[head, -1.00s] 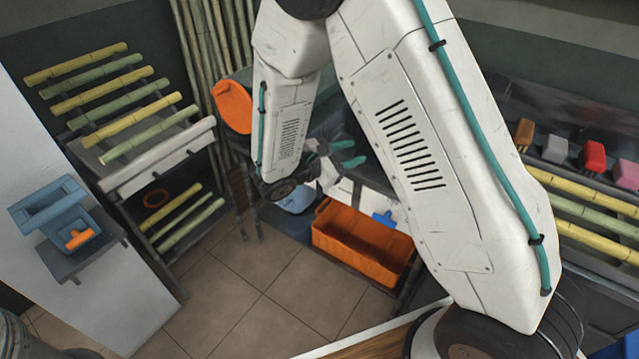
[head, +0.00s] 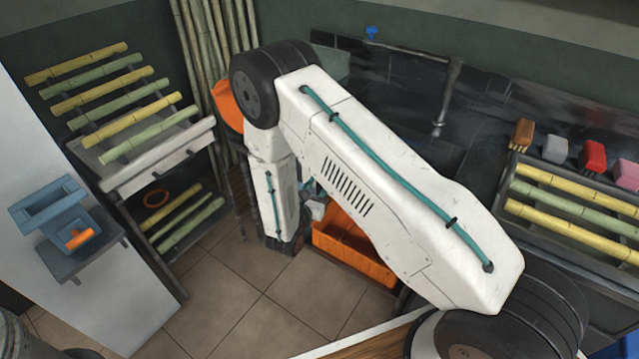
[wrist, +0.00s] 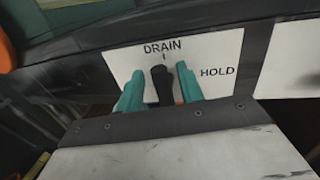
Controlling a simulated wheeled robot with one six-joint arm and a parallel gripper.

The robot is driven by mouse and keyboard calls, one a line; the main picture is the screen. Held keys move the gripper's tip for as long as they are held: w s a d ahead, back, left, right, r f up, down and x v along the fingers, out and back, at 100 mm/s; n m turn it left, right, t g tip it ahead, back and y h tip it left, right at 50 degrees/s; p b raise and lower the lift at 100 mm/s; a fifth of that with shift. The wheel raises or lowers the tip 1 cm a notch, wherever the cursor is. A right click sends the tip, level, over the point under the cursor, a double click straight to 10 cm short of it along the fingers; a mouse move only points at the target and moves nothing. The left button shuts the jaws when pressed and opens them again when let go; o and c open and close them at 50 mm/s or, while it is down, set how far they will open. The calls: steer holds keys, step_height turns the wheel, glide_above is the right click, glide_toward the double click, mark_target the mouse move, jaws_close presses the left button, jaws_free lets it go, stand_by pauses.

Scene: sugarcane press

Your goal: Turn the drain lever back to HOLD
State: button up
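The drain lever (wrist: 162,84) is a dark handle on a white label plate (wrist: 218,52) in the wrist view. It points up at the mark under the word DRAIN; the word HOLD is to its right. My gripper (wrist: 159,70) has its two teal fingers on either side of the lever, open, with a gap on the left. The right finger is close to the lever; I cannot tell whether it touches. In the head view my arm hides the lever and most of my gripper.
A cane rack (head: 140,165) stands at the left, and a blue wall fixture (head: 50,208) is at far left. The tiled floor in front is clear.

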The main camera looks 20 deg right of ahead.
steer(key=shift+x, duration=0.8)
jaws_close()
